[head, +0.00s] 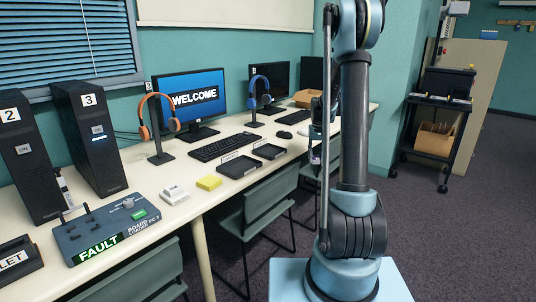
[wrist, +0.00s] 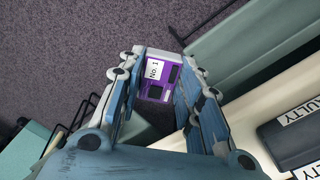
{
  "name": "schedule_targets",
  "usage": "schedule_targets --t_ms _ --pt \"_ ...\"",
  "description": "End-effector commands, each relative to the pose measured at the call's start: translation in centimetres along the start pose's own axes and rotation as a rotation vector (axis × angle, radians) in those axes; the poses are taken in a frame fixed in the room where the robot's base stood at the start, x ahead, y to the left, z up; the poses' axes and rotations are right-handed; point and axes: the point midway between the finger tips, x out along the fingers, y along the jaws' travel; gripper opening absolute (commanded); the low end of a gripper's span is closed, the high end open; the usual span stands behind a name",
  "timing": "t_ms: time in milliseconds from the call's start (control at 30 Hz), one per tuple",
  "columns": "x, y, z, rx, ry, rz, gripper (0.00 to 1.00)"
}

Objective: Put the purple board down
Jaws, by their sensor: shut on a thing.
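The purple board (wrist: 155,76), with a white "No. 1" label and dark parts, is between the fingertips of my gripper (wrist: 166,66) in the wrist view. My gripper is shut on it and holds it in the air, with grey carpet behind it. In the head view my gripper (head: 316,143) shows only partly beside my arm, near the front of the table (head: 205,208). Two dark labelled trays lie on the table: a nearer tray (head: 238,169) and a farther tray (head: 269,152). A tray labelled "FAULTY" (wrist: 290,140) shows at the right of the wrist view.
A grey-blue loader box (head: 108,228) with a green "FAULT" display stands at the table's near end. Black computers, a yellow block (head: 209,183), keyboards, monitors and headphone stands occupy the table. Green chairs (head: 257,222) stand along its front. A black cart (head: 440,125) is at the right.

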Motion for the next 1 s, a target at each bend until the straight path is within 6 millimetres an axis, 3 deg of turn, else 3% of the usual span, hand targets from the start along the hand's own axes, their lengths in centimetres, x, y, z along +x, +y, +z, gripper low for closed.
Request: schedule_targets --t_ms 267,367,700,1000 --pt "-0.1 -1.6 0.1 -0.024 0.000 0.000 0.07" --pt "-0.9 -3.1 0.4 -0.069 0.000 -0.001 0.07" --pt "-7.2 -13.2 5.0 -0.463 0.000 -0.001 0.07" --pt "-10.7 -18.2 8.5 -0.691 -0.001 -0.001 0.07"
